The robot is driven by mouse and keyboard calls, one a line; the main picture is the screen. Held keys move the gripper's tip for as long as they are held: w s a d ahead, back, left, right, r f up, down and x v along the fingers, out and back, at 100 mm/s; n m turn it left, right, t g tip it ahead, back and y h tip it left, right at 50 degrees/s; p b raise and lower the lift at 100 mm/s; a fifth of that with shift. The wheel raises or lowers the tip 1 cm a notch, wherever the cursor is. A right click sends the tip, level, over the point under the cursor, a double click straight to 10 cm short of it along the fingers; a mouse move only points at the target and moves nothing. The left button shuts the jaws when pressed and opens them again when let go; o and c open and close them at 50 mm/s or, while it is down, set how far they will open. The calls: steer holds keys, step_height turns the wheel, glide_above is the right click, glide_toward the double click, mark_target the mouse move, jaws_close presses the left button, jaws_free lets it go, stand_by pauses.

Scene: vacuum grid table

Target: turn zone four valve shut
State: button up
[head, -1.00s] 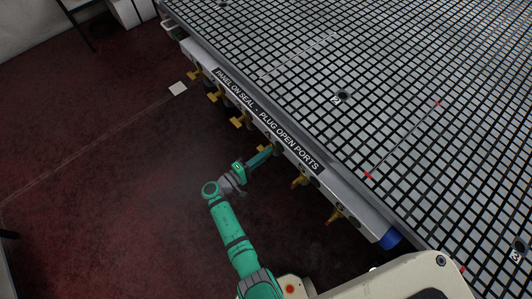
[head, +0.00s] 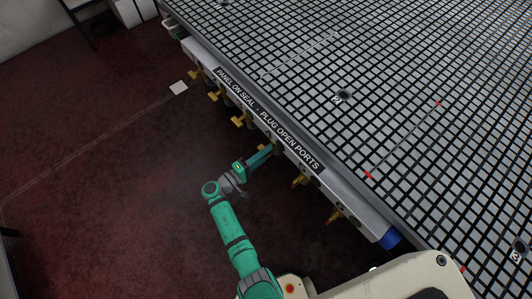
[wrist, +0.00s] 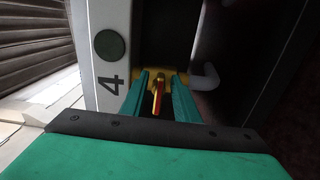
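The zone four valve has a yellow body and a narrow yellow and red handle (wrist: 158,96) in the wrist view, beside a printed "4" (wrist: 112,84) on the grey panel. The handle points towards the camera. My gripper's two teal fingers (wrist: 160,84) stand on either side of the handle, with narrow dark gaps showing, so it looks open around it. In the head view my gripper (head: 269,149) reaches in under the table's front panel, and the valve is hidden there.
Other yellow valves line the panel, on the left (head: 238,121) and on the right (head: 299,181). The gridded table (head: 400,70) lies above them. A pale bent pipe (wrist: 206,78) is right of the valve.

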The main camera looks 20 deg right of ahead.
steer(key=v, duration=1)
steer(key=shift+a, duration=0.4)
steer(key=shift+s, duration=0.15)
steer(key=s+a+f+n+y, duration=0.1)
steer(key=s+f+n+y, duration=0.1)
steer(key=s+f+y, duration=1.05)
steer(key=s+a+r+t+y, duration=0.2)
steer(key=s+a, duration=0.3)
steer(key=s, duration=0.6)
steer(key=s+r+m+t+y, duration=0.1)
steer(key=s+r+m+t, duration=0.2)
steer(key=r, duration=1.2)
steer(key=s+r+m+t+y, duration=0.1)
steer(key=s+r+m+t, duration=0.1)
steer(key=r, duration=1.3)
steer(key=shift+s+a+m+t, duration=0.45)
steer(key=shift+s+t, duration=0.45)
steer(key=shift+t, duration=0.2)
steer(key=shift+w+d, duration=0.1)
